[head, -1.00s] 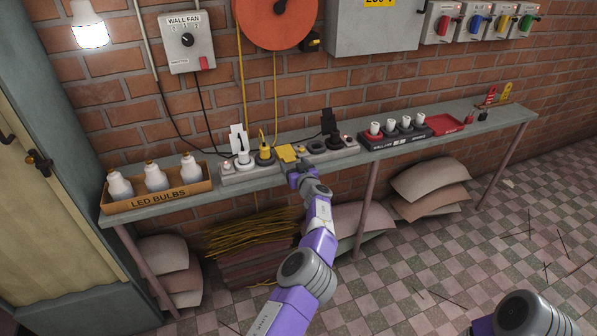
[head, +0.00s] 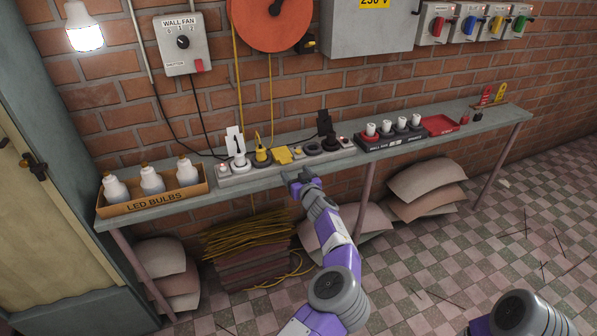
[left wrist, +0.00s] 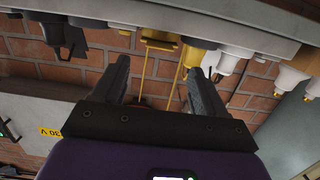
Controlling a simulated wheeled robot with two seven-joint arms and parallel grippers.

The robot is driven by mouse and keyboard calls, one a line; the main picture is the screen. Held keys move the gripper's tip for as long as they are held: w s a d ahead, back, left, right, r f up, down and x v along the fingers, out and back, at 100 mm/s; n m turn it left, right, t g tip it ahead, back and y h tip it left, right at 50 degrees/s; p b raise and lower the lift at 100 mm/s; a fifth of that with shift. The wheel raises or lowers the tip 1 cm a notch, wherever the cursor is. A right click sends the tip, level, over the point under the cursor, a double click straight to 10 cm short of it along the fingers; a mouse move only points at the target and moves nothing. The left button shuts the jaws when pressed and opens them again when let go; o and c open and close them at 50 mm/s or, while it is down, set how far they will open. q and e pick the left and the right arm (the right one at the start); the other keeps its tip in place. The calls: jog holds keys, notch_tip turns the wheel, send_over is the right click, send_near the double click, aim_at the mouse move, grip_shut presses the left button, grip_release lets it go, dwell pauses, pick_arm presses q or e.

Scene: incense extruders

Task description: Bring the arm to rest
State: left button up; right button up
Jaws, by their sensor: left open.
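My left gripper (head: 299,181) is open and empty, just in front of the shelf edge and below the power strip (head: 232,178). In the left wrist view its two dark fingers (left wrist: 155,85) stand apart with nothing between them. The yellow flap on the strip (head: 283,155) lies beyond the fingertips. It also shows in the left wrist view (left wrist: 160,40). Part of my right arm shows at the bottom right of the head view, but its gripper is out of view.
The shelf (head: 235,190) carries a box of LED bulbs (head: 153,203), a dark tray with white plugs (head: 378,142) and a red tray (head: 440,124). Sacks (head: 425,181) and yellow sticks (head: 245,238) lie beneath. The tiled floor in front has free room.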

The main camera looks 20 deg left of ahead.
pick_arm(q)
jog(key=s+a+f+g+p, duration=0.1)
jog(key=s+a+f+g, duration=0.2)
jog(key=s+a+f, duration=0.35)
jog(key=s+a+f+g+h+p, duration=0.1)
jog(key=s+a+f+g+h, duration=0.15)
jog(key=s+f, duration=0.65)
jog(key=s+a+f+g+h+p, duration=0.15)
jog(key=s+f+g, duration=0.25)
jog(key=s+f, duration=0.5)
jog(key=s+d+f+g+h+p, duration=0.2)
jog(key=s+d+f+h, duration=0.2)
jog(key=s+d+f, duration=0.3)
jog(key=s+d+r+m+h+p, duration=0.2)
jog(key=s+d+r, duration=0.3)
jog(key=s+d, duration=0.3)
jog(key=s+d+r+m+h+p, duration=0.1)
jog(key=s+d+r+m+h, duration=0.2)
jog(key=s+d, duration=0.6)
notch_tip(320, 180, up, 2)
jog(key=shift+d+r+g+h+p, duration=0.15)
jog(key=shift+d+g+h+p, duration=0.3)
jog(key=shift+h, duration=0.25)
